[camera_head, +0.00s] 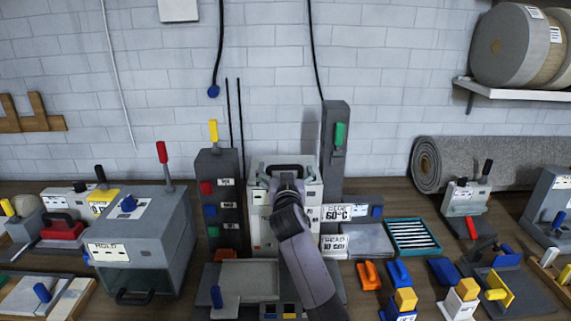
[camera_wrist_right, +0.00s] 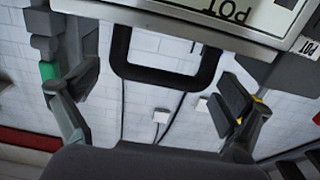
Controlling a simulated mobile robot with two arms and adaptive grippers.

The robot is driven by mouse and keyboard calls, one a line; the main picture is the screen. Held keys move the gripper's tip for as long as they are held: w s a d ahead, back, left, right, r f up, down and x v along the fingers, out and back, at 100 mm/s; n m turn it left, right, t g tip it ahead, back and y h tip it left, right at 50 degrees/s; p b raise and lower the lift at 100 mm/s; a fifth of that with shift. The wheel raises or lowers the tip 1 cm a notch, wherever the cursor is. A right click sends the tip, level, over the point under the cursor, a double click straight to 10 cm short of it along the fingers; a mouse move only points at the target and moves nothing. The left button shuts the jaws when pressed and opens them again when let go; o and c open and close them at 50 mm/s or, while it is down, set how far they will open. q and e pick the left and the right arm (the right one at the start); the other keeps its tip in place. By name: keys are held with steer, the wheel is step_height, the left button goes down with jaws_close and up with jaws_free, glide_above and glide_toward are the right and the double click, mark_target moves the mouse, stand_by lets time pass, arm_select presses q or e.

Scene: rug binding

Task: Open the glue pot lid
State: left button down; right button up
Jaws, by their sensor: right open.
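The glue pot (camera_head: 256,222) is a pale box at the back middle of the bench, mostly behind my right arm in the head view. A dark loop handle (camera_head: 268,171) stands along its top; the lid looks down. In the wrist view the pot's label panel (camera_wrist_right: 260,14) reads "POT", and the black handle (camera_wrist_right: 165,75) shows large. My right gripper (camera_head: 287,178) is at the handle. In the wrist view its open fingers (camera_wrist_right: 160,88) lie on either side of the handle, with gaps visible. My left gripper is not in view.
A dark post with coloured buttons (camera_head: 216,185) stands left of the pot. A tall grey column (camera_head: 334,150) with a green handle and a "60°C" sign (camera_head: 338,212) stands right. A grey "HOLD" box (camera_head: 145,235) is further left. Several tools and blocks crowd the front right.

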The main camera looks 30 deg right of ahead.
steer(key=shift+w+d, duration=0.4)
steer(key=shift+w, duration=0.2)
steer(key=shift+c, duration=0.2)
steer(key=c, duration=1.4)
